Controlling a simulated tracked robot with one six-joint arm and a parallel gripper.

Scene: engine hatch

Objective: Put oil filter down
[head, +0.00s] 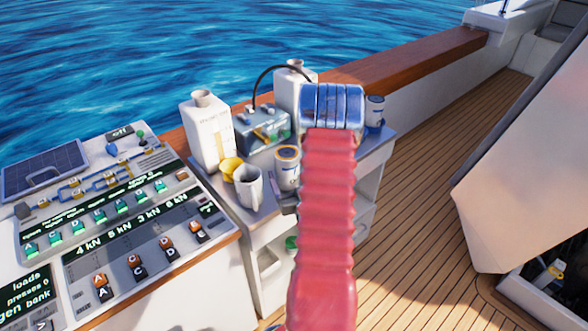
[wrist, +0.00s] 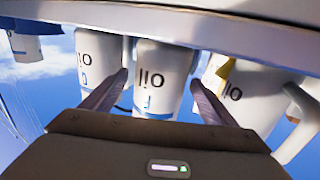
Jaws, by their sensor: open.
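In the upside-down wrist view, my gripper (wrist: 160,85) is open, with one finger on each side of a white oil filter (wrist: 160,75) marked "oil". The filter stands upright at the edge of the worktop (wrist: 215,15), which hides its base. I cannot tell whether the fingers touch it. A white oil filter with an orange-rimmed top (head: 287,170) shows just left of the arm.
Near that filter are a grey jug (head: 248,187), a yellow funnel (head: 230,168), white bottles (head: 206,135) and a teal box (head: 262,128). A blue-banded can (head: 375,110) stands right of the arm. A control panel (head: 130,225) is at left. The deck (head: 430,170) at right is clear.

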